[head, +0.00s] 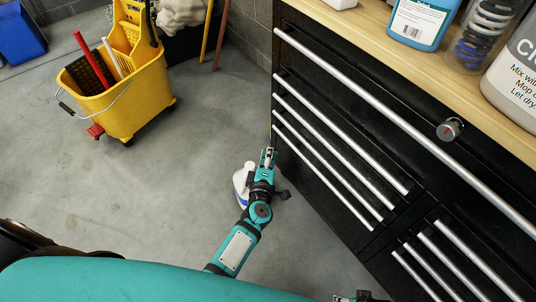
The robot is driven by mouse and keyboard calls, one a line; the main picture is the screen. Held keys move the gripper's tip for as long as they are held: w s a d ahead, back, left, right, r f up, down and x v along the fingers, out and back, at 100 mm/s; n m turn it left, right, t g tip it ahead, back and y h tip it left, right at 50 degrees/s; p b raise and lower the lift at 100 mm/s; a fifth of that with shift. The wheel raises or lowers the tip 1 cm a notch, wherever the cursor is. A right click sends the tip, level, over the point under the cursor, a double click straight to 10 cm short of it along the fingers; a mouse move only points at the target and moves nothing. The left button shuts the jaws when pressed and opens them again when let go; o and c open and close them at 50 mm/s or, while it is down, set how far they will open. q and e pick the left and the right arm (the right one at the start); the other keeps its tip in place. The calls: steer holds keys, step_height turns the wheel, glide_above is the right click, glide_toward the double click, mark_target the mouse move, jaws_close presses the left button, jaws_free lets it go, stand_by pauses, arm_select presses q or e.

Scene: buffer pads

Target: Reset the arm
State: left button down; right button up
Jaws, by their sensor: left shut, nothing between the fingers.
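My left arm reaches forward over the concrete floor in the head view, and my left gripper (268,157) is at its far end, shut and empty. It is close to the left front edge of the black drawer cabinet (345,130); I cannot tell whether it touches. A white bottle (241,184) with a blue mark shows beside and partly behind the arm, apparently on the floor.
The cabinet has long silver handles, a lock, and a wooden top (372,28) bearing a blue bottle (419,20), a spring (484,32) and a large white container (515,75). A yellow mop bucket (125,95) stands upper left, near a blue bin (20,35).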

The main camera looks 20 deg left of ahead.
arm_select(q)
steer(key=shift+s+d, duration=0.1)
steer(key=shift+s, duration=0.35)
arm_select(e)
steer(key=shift+s+f, duration=0.1)
steer(key=shift+f, duration=0.2)
